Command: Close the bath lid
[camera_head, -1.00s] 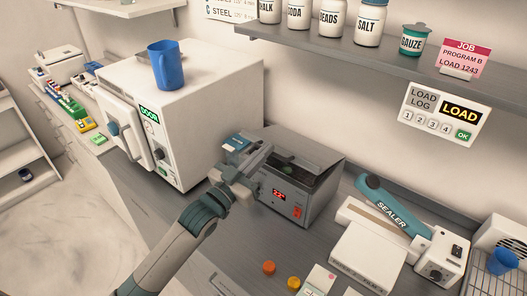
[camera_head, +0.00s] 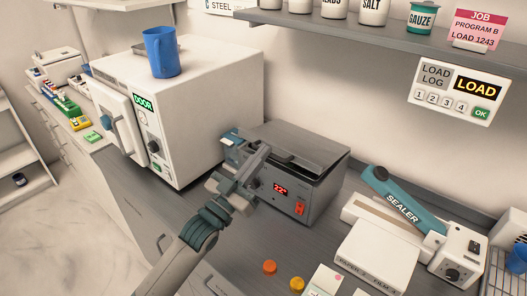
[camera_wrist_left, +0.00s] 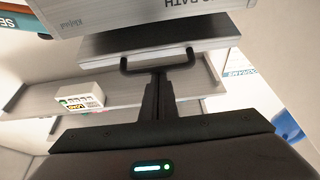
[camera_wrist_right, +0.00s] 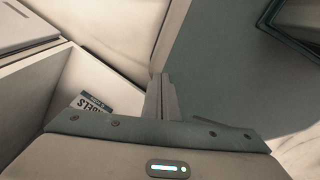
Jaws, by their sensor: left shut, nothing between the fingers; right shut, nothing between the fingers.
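The bath (camera_head: 318,205) is a grey box with a red display on the counter. The left wrist view shows the bath (camera_wrist_left: 135,14), rolled over, and the lid (camera_wrist_left: 160,42) with a dark bar handle (camera_wrist_left: 158,64). My left gripper (camera_head: 264,150) is shut and empty at the bath's front left, its fingers close to the handle; contact is unclear. My right gripper (camera_wrist_right: 160,84) is shut and empty, seen only in the right wrist view.
A white sterilizer (camera_head: 190,95) with a blue jug (camera_head: 161,54) on top stands left of the bath. The sealer (camera_head: 400,208) stands to the right. A shelf (camera_head: 350,32) with jars hangs above.

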